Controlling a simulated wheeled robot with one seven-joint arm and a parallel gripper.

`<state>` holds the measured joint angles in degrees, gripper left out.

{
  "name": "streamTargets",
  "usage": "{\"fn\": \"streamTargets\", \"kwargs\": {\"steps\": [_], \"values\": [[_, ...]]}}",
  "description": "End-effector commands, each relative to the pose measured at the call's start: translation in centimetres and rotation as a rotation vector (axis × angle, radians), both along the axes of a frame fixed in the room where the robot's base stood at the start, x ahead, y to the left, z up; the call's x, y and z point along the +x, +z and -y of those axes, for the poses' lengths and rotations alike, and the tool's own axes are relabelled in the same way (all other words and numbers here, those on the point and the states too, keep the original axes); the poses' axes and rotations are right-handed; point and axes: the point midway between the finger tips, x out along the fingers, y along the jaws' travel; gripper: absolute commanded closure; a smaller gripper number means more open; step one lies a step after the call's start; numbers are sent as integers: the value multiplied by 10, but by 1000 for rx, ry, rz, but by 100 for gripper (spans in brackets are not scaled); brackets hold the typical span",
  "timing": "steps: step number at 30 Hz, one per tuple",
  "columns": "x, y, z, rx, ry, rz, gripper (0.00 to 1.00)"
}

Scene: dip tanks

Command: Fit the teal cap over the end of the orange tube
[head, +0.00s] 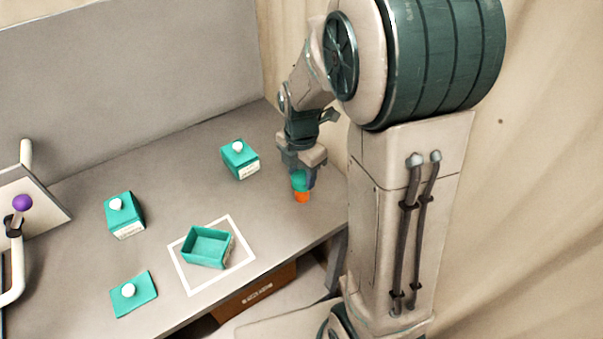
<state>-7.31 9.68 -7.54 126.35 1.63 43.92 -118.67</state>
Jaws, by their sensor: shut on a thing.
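My gripper (302,181) points down at the right end of the grey table, shut on the teal cap (300,180). The gripper's fingers hide part of the cap. The orange tube (302,197) shows directly below the cap, in line with it, and the two look to be touching. I cannot tell how far the cap sits over the tube's end, or whether the tube stands on the table.
Two lidded teal boxes (240,161) (124,217) stand on the table. An open teal box (207,262) sits inside a white square outline (185,277). A teal lid (146,283) lies near the front edge. A purple knob (22,202) is at far left. A grey panel (120,75) backs the table.

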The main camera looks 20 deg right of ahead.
Motion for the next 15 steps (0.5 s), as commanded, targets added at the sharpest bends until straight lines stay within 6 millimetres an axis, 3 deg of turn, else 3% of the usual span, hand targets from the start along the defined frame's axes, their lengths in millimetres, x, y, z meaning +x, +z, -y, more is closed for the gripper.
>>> {"fn": "streamTargets", "kwargs": {"steps": [3,15], "values": [[-1,-11,0,0,1,-2,100],[0,-18,0,0,0,1,100]]}}
